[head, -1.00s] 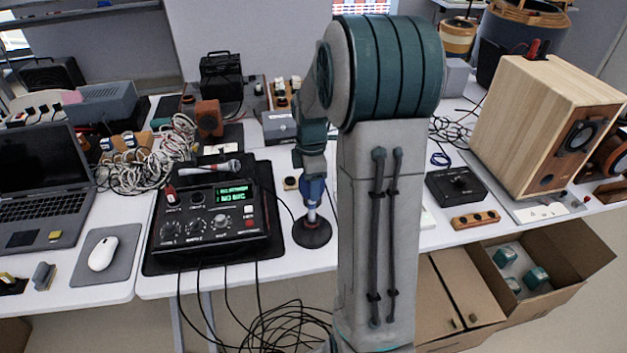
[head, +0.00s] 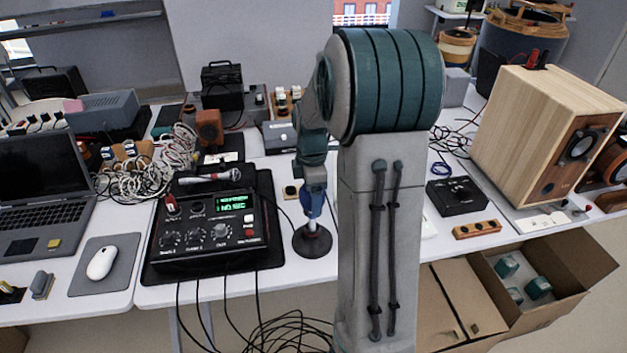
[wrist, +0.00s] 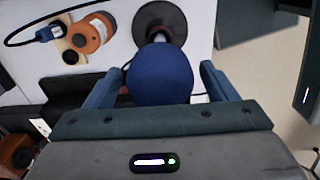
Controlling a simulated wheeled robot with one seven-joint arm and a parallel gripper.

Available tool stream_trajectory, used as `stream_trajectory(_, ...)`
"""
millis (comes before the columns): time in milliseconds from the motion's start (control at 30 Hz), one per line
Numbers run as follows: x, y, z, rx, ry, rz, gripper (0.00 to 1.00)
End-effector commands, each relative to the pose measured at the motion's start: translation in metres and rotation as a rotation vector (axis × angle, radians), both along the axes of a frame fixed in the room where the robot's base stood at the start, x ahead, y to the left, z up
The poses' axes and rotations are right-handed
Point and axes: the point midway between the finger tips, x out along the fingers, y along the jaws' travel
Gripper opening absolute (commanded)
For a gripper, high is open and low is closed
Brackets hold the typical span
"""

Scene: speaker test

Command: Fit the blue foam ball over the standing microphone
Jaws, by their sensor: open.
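The blue foam ball (wrist: 160,80) sits between the two blue fingers of my gripper (wrist: 162,74) in the wrist view, with a narrow gap on each side. My gripper is open around it. Beyond the ball is the round black base (wrist: 177,12) of the standing microphone. In the head view, my gripper (head: 312,205) points down above this microphone base (head: 312,242), and a short pale length of stem (head: 312,226) shows between them. The microphone's head is hidden, so how deep it sits in the ball cannot be seen.
The black mixer (head: 208,235) stands close left of the stand, with a second microphone (head: 210,177) lying behind it. A large wooden speaker (head: 545,130) and a black box (head: 457,194) are to the right. Cables hang at the table's front edge. My arm hides the table's middle.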

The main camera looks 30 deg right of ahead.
Motion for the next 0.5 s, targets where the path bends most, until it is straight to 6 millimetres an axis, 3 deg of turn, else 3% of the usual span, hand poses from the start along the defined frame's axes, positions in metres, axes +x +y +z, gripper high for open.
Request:
stream_trajectory(167,0.001,0.000,0.026,-0.002,-0.006,-0.001,0.79)
stream_trajectory(500,0.000,0.000,0.103,-0.003,-0.005,0.000,0.79)
